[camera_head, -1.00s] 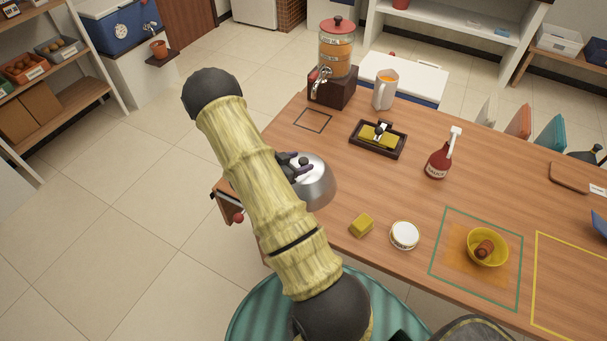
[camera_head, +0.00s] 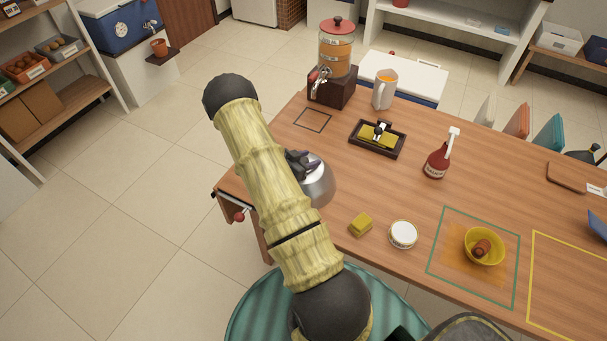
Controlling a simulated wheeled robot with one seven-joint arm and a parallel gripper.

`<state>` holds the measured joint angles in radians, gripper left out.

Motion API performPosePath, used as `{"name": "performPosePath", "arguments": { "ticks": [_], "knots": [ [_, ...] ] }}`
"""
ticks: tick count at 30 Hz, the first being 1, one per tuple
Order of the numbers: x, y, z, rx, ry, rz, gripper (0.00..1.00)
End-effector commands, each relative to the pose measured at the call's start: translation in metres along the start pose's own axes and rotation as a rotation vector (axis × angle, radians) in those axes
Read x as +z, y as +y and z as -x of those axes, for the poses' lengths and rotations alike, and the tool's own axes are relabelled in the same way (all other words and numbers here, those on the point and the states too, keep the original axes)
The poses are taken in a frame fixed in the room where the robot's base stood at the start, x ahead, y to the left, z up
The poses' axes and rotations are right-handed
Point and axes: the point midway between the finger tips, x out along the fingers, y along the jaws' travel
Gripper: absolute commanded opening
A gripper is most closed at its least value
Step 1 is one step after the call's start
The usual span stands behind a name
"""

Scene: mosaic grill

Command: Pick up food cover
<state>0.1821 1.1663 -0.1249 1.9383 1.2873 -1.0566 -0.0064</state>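The food cover (camera_head: 320,186) is a shiny silver dome at the left end of the wooden table (camera_head: 400,190). My arm crosses in front of it and hides its left side. My gripper (camera_head: 303,163) is dark and partly hidden behind my arm. It is at the top of the dome, where the cover's handle is not clearly seen. I cannot tell whether the fingers are open or shut on the handle. I cannot tell whether the cover rests on the table or is slightly raised.
A yellow block (camera_head: 360,224) and a white-topped round tin (camera_head: 403,235) are right of the cover. Behind are a dark tray (camera_head: 377,152), a drink dispenser (camera_head: 334,62) and a jug (camera_head: 384,90). A red sauce bottle (camera_head: 437,162) and yellow bowl (camera_head: 484,262) are farther right.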

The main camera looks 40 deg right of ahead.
Motion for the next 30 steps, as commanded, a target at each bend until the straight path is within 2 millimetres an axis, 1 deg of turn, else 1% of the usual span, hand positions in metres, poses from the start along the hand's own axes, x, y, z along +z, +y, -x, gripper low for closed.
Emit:
{"name": "performPosePath", "arguments": {
  "ticks": [1, 3, 6, 16, 20, 25, 30],
  "knots": [
    [0.0, 0.0, 0.0, 0.0, 0.0, 0.0, 0.32],
    [0.0, 0.0, 0.0, 0.0, 0.0, 0.0, 0.18],
    [0.0, 0.0, 0.0, 0.0, 0.0, 0.0, 0.0],
    [-0.002, 0.0, 0.0, 0.0, 0.001, -0.001, 0.0],
    [-0.007, -0.001, 0.003, -0.001, 0.002, -0.003, 0.0],
    [-0.025, -0.001, 0.01, -0.001, 0.003, -0.004, 0.0],
    [-0.053, -0.001, 0.021, -0.002, 0.003, -0.006, 0.0]
  ]
}}
